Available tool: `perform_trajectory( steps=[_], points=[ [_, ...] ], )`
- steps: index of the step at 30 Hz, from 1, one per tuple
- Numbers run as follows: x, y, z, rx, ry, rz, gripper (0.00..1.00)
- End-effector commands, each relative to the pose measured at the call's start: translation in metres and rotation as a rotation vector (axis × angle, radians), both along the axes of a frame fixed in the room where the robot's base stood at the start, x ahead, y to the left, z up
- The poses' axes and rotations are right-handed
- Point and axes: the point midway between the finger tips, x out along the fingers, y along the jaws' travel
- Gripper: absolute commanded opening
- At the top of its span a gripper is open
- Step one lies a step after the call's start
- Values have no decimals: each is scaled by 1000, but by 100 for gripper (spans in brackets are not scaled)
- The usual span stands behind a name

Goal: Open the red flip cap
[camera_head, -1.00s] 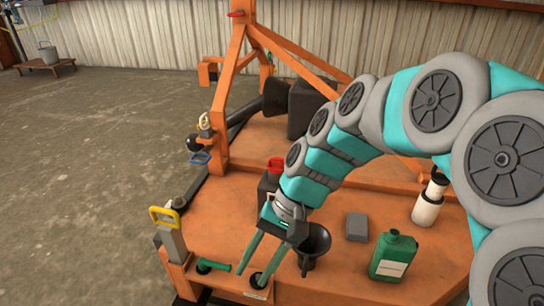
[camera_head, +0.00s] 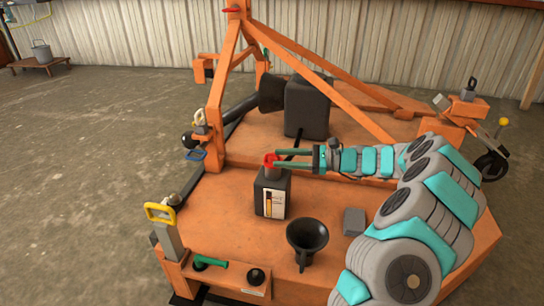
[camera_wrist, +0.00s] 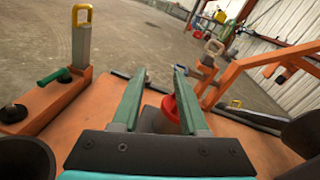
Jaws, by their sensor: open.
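The red flip cap (camera_head: 270,160) sits on the grey neck of a dark, box-shaped bottle (camera_head: 263,201) with a pale label. The bottle stands upright on the orange deck. My gripper (camera_head: 279,160) is open and reaches in from the right, level with the cap, its fingertips close to it. In the wrist view the cap (camera_wrist: 169,108) shows between the fingers of my gripper (camera_wrist: 160,72), nearer the right finger, which partly hides it. I cannot tell whether a finger touches it, or whether the lid is up.
A black funnel (camera_head: 307,236) stands in front of the bottle, with a grey block (camera_head: 354,221) to its right. A yellow-handled post (camera_head: 168,235) and a green lever (camera_head: 210,262) are at front left. Orange frame bars (camera_head: 320,75) rise behind. The deck left of the bottle is clear.

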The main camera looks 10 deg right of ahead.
Motion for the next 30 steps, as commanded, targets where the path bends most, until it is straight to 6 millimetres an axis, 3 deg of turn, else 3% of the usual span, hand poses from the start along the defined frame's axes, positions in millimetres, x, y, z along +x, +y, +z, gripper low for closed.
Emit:
perform_trajectory(
  steps=[3, 8, 22, 30],
  points=[
    [15, -29, -18, 46, 41, -72, 44],
    [23, -44, -23, 70, 56, -110, 44],
    [48, 12, -24, 71, 57, -109, 44],
    [54, 26, -23, 70, 56, -109, 44]
  ],
)
